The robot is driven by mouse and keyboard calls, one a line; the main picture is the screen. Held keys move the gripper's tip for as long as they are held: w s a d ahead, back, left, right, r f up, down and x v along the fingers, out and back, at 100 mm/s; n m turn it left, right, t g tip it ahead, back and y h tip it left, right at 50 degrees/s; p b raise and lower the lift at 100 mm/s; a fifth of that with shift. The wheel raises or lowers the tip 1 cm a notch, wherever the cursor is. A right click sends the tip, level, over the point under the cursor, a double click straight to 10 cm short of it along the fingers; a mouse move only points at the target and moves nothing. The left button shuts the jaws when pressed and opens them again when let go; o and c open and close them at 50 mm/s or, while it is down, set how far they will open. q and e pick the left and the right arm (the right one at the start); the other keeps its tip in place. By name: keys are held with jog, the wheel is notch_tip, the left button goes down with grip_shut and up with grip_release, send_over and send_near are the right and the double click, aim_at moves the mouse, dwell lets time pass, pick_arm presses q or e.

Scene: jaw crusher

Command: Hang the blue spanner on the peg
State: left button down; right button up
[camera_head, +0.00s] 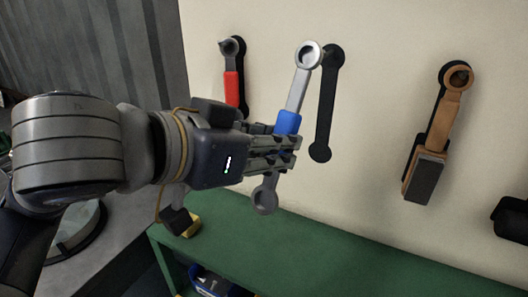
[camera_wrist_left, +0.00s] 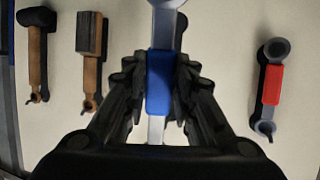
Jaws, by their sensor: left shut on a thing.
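The blue spanner (camera_head: 288,122) is silver with a blue grip and stands tilted in front of the wall, ring end up. My left gripper (camera_head: 286,143) is shut on its blue grip. In the left wrist view the blue spanner (camera_wrist_left: 160,82) lies between the two fingers of my left gripper (camera_wrist_left: 160,95). A dark spanner-shaped outline (camera_head: 326,105) shows on the wall just right of the spanner. The ring end is beside the outline's round top, slightly left of it. The peg cannot be made out clearly there. My right gripper is not in view.
A red-gripped spanner (camera_head: 232,85) hangs on the wall to the left. A brown tool with a dark block (camera_head: 435,130) hangs at the right. A green bench (camera_head: 330,255) runs below, with a blue bin (camera_head: 212,283) under its top. The wall between outline and brown tool is clear.

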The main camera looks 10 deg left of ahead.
pick_arm(q)
jog(key=shift+w+d+r+p, duration=0.15)
jog(key=shift+w+p, duration=0.15)
jog(key=shift+p, duration=0.2)
jog(key=shift+w, duration=0.15)
jog(key=shift+w+d+f+p, duration=0.15)
jog(key=shift+w+p, duration=0.25)
jog(key=shift+p, duration=0.5)
jog(key=shift+w+d+f, duration=0.15)
jog(key=shift+w, duration=0.6)
jog(key=w+d+f+b, duration=0.1)
jog(key=w+d, duration=0.1)
jog(key=w, duration=0.4)
jog(key=shift+f, duration=0.3)
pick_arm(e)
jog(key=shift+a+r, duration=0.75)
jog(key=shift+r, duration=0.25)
